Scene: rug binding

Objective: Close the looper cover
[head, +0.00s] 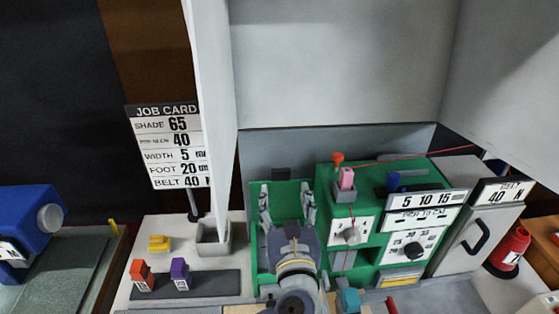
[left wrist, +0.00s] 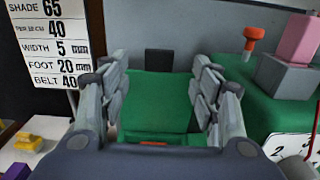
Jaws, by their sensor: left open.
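The green machine (head: 335,225) stands in the middle of the head view, on the worktop. My left gripper (head: 286,192) is open and empty over its left part, fingers pointing away from me. In the left wrist view a flat green panel (left wrist: 155,100) shows between the open fingers (left wrist: 158,72), with a dark block (left wrist: 158,61) behind it. This panel may be the looper cover; I cannot tell for certain, nor its angle. My gripper and wrist hide its near part. I cannot tell whether the fingers touch it. My right gripper is not in view.
An orange knob (head: 338,158) and pink block (head: 346,178) stand on the machine, right of my gripper. Large grey panels (head: 335,60) rise behind and around it. Left are a grey bin (head: 212,238), a yellow piece (head: 159,242) and a dark tray (head: 220,284) with coloured blocks.

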